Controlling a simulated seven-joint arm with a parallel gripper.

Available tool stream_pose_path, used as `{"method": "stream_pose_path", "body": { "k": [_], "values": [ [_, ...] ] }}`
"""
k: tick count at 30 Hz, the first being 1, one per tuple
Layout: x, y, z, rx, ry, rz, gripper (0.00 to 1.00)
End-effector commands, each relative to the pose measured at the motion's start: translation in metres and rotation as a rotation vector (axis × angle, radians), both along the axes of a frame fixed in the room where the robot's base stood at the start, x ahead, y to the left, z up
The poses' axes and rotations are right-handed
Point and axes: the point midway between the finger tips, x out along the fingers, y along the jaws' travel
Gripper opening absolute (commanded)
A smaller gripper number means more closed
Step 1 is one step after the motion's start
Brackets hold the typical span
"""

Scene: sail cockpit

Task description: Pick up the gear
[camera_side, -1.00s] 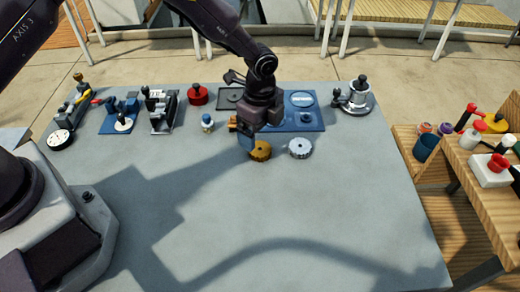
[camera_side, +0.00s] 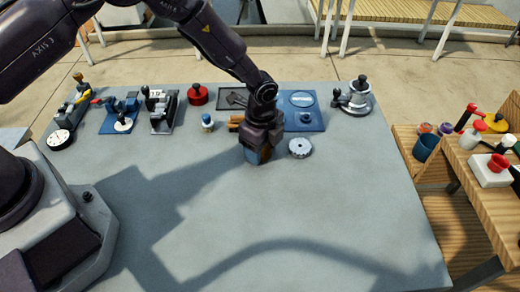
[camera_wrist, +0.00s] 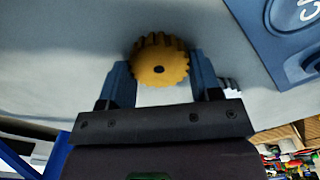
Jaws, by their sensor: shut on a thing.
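A golden-yellow toothed gear (camera_wrist: 160,62) with a dark hole at its centre sits between the two blue fingers of my gripper (camera_wrist: 162,82) in the wrist view. My gripper is shut on it. In the side view my gripper (camera_side: 259,155) is low over the table, and it hides most of the gear. I cannot tell whether the gear touches the table. A silver toothed gear (camera_side: 300,147) lies flat on the table just right of my gripper.
Behind stand a blue board (camera_side: 304,122), a dark tray (camera_side: 232,97), a red pot (camera_side: 198,95), a small figure (camera_side: 207,122) and a silver winch (camera_side: 356,98). A dial gauge (camera_side: 59,139) lies at left. The front of the grey table (camera_side: 330,215) is clear.

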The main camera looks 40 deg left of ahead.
Motion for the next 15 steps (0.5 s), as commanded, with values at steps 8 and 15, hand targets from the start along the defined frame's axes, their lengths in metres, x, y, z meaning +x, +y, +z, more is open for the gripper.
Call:
{"method": "stream_pose_path", "body": {
  "k": [8,15],
  "values": [
    [0.001,0.0,0.003,-0.001,-0.002,0.0,0.3],
    [0.001,0.0,0.028,-0.001,-0.005,0.001,0.3]
  ]
}}
